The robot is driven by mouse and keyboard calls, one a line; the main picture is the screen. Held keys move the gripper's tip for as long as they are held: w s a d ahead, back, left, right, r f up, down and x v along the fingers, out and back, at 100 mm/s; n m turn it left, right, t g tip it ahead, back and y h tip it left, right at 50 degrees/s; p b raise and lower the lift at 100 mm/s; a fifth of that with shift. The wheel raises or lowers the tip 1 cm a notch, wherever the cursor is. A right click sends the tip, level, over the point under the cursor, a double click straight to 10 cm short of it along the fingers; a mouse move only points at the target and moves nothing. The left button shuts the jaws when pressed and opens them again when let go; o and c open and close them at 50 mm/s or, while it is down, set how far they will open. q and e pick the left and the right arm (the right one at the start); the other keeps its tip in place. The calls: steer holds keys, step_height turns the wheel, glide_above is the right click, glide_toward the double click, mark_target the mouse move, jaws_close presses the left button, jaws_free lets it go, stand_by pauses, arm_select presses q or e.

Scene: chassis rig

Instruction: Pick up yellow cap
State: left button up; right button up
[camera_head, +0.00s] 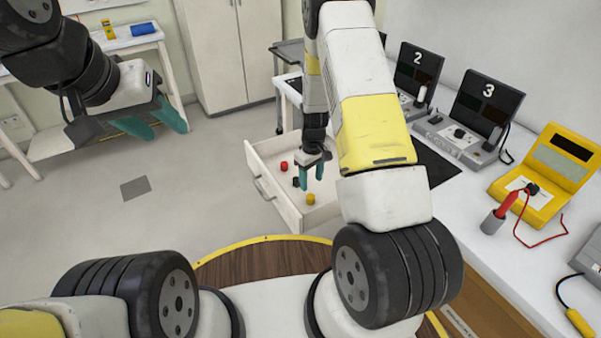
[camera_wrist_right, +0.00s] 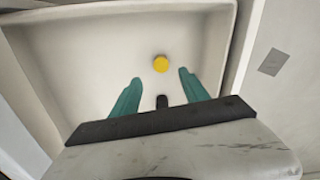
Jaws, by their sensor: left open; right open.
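The yellow cap (camera_head: 310,199) lies on the floor of the open white drawer (camera_head: 292,213). In the right wrist view the yellow cap (camera_wrist_right: 160,63) is ahead of the fingertips, between their lines and apart from them. My right gripper (camera_head: 311,178) points down into the drawer and is open and empty, with its teal fingers spread in the right wrist view (camera_wrist_right: 161,75). A red cap (camera_head: 284,165) and a dark cap (camera_head: 296,182) are also in the drawer. My left gripper (camera_head: 155,122) is open and empty at the upper left, above the floor.
The drawer walls stand around the caps. To the right is a white bench with numbered devices (camera_head: 483,105), a yellow meter (camera_head: 545,175) and a red probe (camera_head: 506,204). A side table (camera_head: 120,42) stands at the upper left. The floor at left is clear.

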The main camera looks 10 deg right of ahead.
mark_target(311, 197)
steer(key=f, duration=0.7)
steer(key=shift+s+f, duration=0.15)
steer(key=shift+s, duration=0.05)
jaws_close()
